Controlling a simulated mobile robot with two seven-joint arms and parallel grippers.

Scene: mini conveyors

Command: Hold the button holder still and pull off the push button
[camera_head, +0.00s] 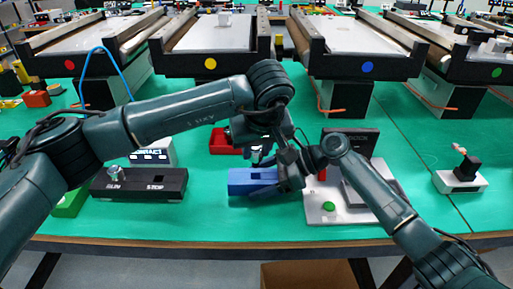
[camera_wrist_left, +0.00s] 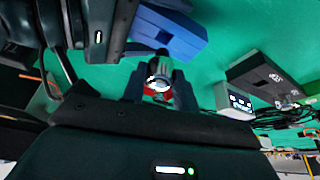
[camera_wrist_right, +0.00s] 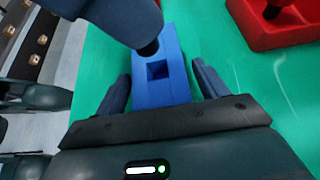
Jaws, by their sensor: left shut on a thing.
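The blue button holder (camera_head: 251,184) lies on the green table, and a square hole shows in its top in the right wrist view (camera_wrist_right: 158,69). My left gripper (camera_wrist_left: 158,88) is shut on the push button (camera_wrist_left: 158,84), which has a silver and red part and a black end. The black end shows over the holder in the right wrist view; whether it touches the holder I cannot tell. My right gripper (camera_wrist_right: 163,88) is open, with one finger on each side of the holder and gaps between. In the head view the arms partly hide the holder's right end.
A red tray (camera_wrist_right: 275,28) stands behind the holder. A black start/stop box (camera_head: 139,186) is to the left. A grey plate with a green button (camera_head: 328,207) is close on the right. Conveyors line the back, and the table's front strip is clear.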

